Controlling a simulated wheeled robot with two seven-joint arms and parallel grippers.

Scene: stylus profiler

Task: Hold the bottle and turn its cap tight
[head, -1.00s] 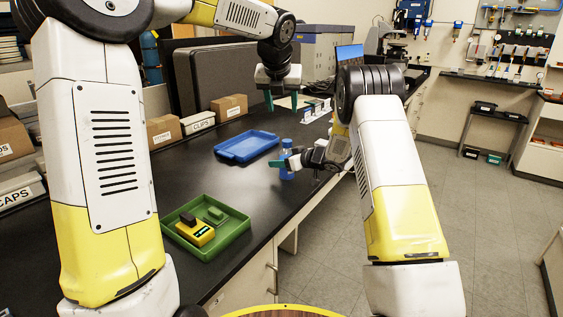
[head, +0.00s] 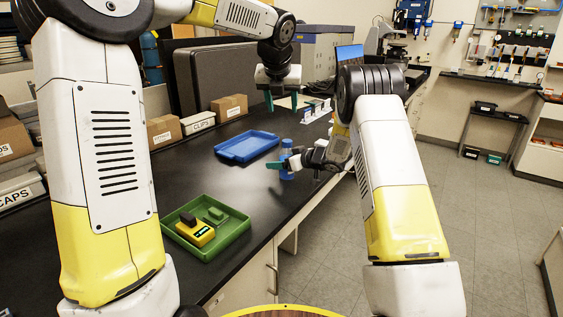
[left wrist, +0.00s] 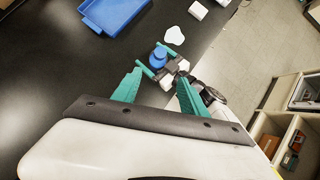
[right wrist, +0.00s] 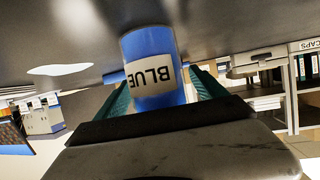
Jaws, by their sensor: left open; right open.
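The blue bottle (head: 287,174) stands upright on the black bench near its front edge. Its white label reading BLUE shows in the right wrist view (right wrist: 152,78). Its blue top (head: 287,143) also shows from above in the left wrist view (left wrist: 159,52); whether the cap is seated cannot be told. My right gripper (head: 282,161) is open, with its teal fingers on either side of the bottle; contact is not clear. My left gripper (head: 282,101) is open and empty, above and beyond the bottle in the head view.
A blue tray (head: 222,153) lies left of the bottle. A green tray (head: 240,236) with a yellow-and-black item stands nearer. A white flat patch (left wrist: 174,35) is close to the bottle. Boxes and a grey case (head: 210,78) line the back. Bench between the trays is clear.

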